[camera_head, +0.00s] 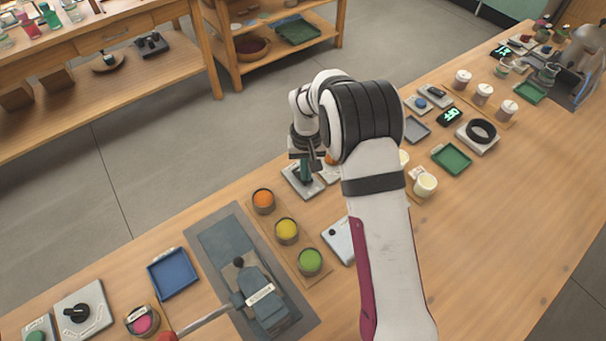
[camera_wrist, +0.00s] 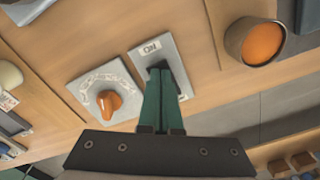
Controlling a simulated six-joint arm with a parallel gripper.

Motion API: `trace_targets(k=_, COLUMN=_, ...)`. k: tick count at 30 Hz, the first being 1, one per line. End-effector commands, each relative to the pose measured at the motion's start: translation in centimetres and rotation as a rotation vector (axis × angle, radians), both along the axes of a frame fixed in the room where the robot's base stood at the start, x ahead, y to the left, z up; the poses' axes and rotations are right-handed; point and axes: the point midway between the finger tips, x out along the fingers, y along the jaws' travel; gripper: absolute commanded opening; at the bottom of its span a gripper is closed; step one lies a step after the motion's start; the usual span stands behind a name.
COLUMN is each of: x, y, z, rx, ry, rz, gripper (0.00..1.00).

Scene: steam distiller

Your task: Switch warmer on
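A pale switch plate (camera_wrist: 147,57) marked ON at one end lies under my gripper in the wrist view. The plate also shows in the head view (camera_head: 293,184). My gripper (camera_wrist: 160,75) has its two green fingers together, tips down at a dark part on the plate, probably the switch lever. The fingertips hide most of that part, and I cannot tell whether they touch it. In the head view my gripper (camera_head: 304,178) stands upright over the plate. A small dark display (camera_head: 450,117) with green letters, seemingly OFF, stands to the right of my arm.
A dial plate with an orange knob (camera_wrist: 109,102) sits close beside the switch. An orange-filled cup (camera_head: 263,200) stands nearby, with yellow (camera_head: 286,231) and green (camera_head: 309,262) ones. A black ring on a pale base (camera_head: 481,131) is farther right. My arm hides part of the table.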

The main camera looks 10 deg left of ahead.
Motion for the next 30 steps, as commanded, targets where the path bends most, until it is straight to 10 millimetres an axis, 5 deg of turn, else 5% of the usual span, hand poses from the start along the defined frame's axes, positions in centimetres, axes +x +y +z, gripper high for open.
trace_targets(k=6, x=0.0, y=0.0, z=0.0, rx=0.0, ry=-0.001, rz=0.0, gripper=0.0)
trace_targets(k=22, x=0.1, y=0.0, z=5.9, rx=0.001, ry=-0.003, rz=0.0, gripper=0.0)
trace_targets(k=30, x=0.0, y=0.0, z=6.9, rx=0.0, ry=0.0, rz=0.0, gripper=0.0)
